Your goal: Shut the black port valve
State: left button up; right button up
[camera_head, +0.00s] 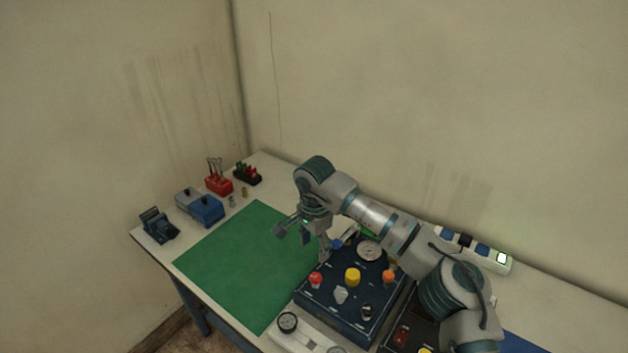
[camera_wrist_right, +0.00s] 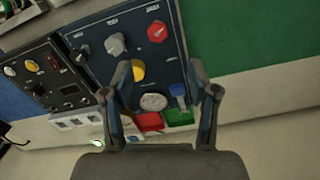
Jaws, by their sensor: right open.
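A dark blue trainer panel (camera_head: 330,312) carries several knobs and a round gauge (camera_head: 369,250). A small dark knob with a pale top (camera_head: 366,312), probably the black port valve, sits at its front right; it also shows in the wrist view as a dark knob (camera_wrist_right: 82,56). A red knob (camera_head: 316,279), a yellow knob (camera_head: 352,277), an orange knob (camera_head: 389,275) and a grey knob (camera_head: 341,295) are near it. My right gripper (camera_head: 308,244) is open and empty above the panel's back left corner. In the wrist view its fingers (camera_wrist_right: 165,90) frame the yellow knob and gauge. My left gripper is out of view.
A second black panel (camera_head: 400,335) stands to the right, partly behind my right arm. A green mat (camera_head: 240,262) is bare on the left. A white power strip (camera_head: 490,255) lies near the wall.

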aim_at(368, 310)
jog(key=k+j, duration=0.8)
